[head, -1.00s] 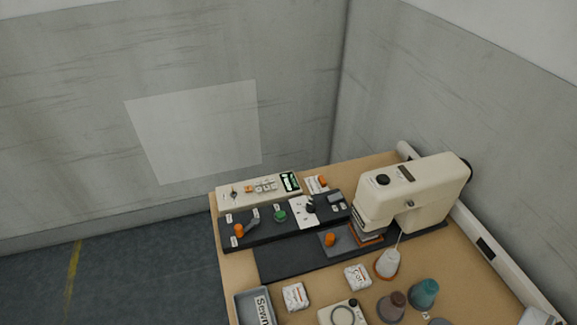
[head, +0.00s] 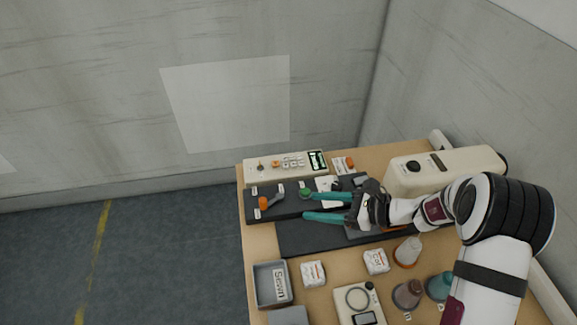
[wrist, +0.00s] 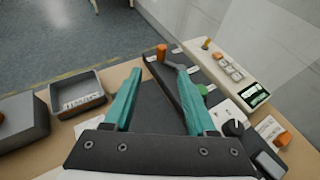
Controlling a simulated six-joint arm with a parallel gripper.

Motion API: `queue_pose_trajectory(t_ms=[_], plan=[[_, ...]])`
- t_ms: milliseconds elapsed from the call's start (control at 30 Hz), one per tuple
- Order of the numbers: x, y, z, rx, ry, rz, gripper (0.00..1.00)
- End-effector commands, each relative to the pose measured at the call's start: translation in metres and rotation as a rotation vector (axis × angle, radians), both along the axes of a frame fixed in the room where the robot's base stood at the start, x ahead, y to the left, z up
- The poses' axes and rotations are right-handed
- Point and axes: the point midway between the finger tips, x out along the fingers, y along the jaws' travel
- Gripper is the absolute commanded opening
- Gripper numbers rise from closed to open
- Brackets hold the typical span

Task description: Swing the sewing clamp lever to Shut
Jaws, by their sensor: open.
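A grey lever with an orange knob (head: 264,202) sits at the left end of a dark control panel (head: 290,207), with small white labels around it too small to read. In the wrist view the orange knob (wrist: 162,52) stands beyond my fingertips, between their lines. My gripper (head: 312,206) has teal fingers, spread open and empty. It reaches in from the right over the panel, its tips pointing left toward the lever but apart from it. My gripper (wrist: 159,80) also shows in the wrist view. It hides part of the panel's middle and right.
A green knob (head: 305,193) on the panel lies close to the upper finger. A cream keypad box (head: 285,165) is behind, the sewing machine (head: 440,172) at right. A grey bin (head: 272,304), white packets (head: 313,274) and thread cones (head: 407,293) stand in front.

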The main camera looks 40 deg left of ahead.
Motion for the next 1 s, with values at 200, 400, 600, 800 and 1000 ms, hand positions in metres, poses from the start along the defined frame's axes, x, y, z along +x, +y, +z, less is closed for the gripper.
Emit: queue_pose_trajectory(t_ms=[200, 400, 600, 800, 1000], plan=[[-0.005, 0.032, -0.018, 0.007, 0.016, -0.01, 0.57], [-0.017, 0.086, -0.041, 0.006, 0.016, -0.01, 0.57], [-0.025, 0.126, -0.058, 0.005, 0.014, -0.012, 0.57], [-0.028, 0.143, -0.065, 0.005, 0.014, -0.014, 0.57], [-0.028, 0.145, -0.066, 0.006, 0.014, -0.015, 0.57]])
